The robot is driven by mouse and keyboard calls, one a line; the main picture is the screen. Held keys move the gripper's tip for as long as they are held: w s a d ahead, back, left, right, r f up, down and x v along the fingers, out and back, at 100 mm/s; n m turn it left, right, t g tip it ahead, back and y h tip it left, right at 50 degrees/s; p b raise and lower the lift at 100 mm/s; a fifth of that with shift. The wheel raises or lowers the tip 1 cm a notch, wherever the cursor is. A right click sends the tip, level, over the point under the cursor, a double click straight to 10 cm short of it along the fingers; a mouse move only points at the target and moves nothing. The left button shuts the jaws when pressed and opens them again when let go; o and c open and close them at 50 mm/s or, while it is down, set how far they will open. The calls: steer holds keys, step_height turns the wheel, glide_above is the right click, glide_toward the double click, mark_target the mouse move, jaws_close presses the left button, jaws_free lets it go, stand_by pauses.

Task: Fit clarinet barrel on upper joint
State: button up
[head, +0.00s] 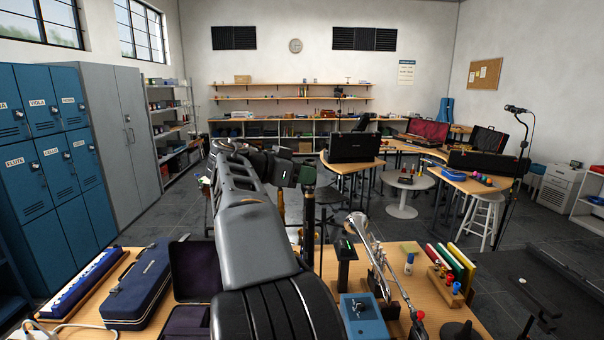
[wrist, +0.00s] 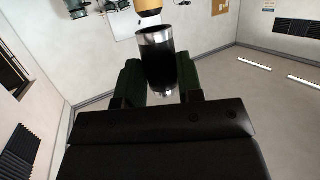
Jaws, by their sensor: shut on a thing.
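My gripper (head: 297,172) is shut on the clarinet barrel, above the near bench. In the wrist view the barrel (wrist: 155,48) is a short black tube with silver rings, held between the two dark green fingers (wrist: 160,88). Its open end faces a tan, cork-like end (wrist: 148,8) at the top edge, which looks like the upper joint's tenon. A small gap shows between them, so the barrel appears apart from it. In the head view a dark upright rod (head: 310,225), likely the upper joint, stands just below my gripper. The barrel is hard to make out there.
A trumpet (head: 368,245), a black stand with a green light (head: 344,262) and a blue box (head: 363,318) are close right of the rod. An open dark case (head: 194,268) and a blue case (head: 140,285) lie left. Colored books (head: 450,264) stand at right.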

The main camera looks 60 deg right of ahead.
mark_target(304, 186)
steer(key=shift+f+b, duration=0.75)
steer(key=shift+b, duration=0.85)
stand_by(1.1)
steer(key=shift+f+b, duration=0.85)
stand_by(0.9)
steer(key=o, duration=0.7)
steer(key=shift+w, duration=0.1)
steer(key=o, duration=0.4)
steer(key=shift+r, duration=0.1)
steer(key=shift+r, duration=0.1)
steer(key=shift+c, duration=0.4)
steer(key=shift+v, duration=2.95)
